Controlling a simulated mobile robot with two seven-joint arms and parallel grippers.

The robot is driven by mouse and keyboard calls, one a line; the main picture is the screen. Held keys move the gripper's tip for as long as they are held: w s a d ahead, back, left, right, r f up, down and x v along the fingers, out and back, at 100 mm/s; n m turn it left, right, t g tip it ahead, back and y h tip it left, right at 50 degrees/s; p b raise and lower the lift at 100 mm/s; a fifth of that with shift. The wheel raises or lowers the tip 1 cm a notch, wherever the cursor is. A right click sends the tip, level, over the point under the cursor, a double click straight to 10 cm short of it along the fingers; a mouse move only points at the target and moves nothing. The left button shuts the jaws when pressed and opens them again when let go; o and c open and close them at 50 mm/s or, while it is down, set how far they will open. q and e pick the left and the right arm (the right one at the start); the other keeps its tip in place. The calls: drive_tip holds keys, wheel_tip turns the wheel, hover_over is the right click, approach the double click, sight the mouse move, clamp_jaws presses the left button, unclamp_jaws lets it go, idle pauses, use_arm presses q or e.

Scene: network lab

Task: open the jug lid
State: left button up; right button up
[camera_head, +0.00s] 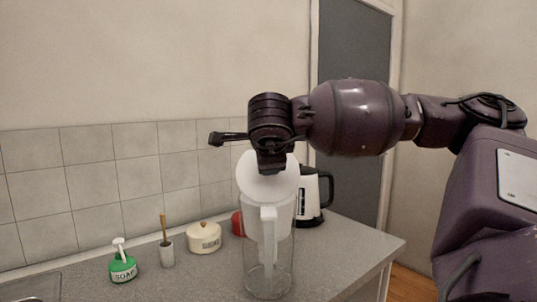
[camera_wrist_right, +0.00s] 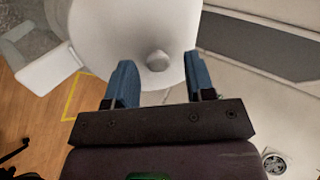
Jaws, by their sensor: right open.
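The clear jug (camera_head: 257,262) stands upright on the counter with its white handle (camera_head: 268,235) toward me. Its round white lid (camera_head: 255,187) looks tilted, with a broad face toward the head camera; I cannot tell how far it is raised at its edge. In the right wrist view the lid (camera_wrist_right: 105,35) shows a small round knob (camera_wrist_right: 157,61), with the white handle (camera_wrist_right: 50,71) to the left. My right gripper (camera_head: 271,170) is at the top of the lid. My left gripper is out of view.
A kettle (camera_head: 309,203) stands close behind the jug on the right. A red object (camera_head: 237,223), a cream pot (camera_head: 204,238), a brush holder (camera_head: 167,254) and a green soap bottle (camera_head: 123,268) are to the left. The tiled wall (camera_head: 90,185) is behind; counter (camera_head: 350,243) to the right is clear.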

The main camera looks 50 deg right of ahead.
drive_tip(key=v, duration=1)
drive_tip(key=shift+s+a+r+b, duration=0.2)
drive_tip(key=shift+s+b, duration=0.05)
drive_tip(key=shift+b, duration=0.2)
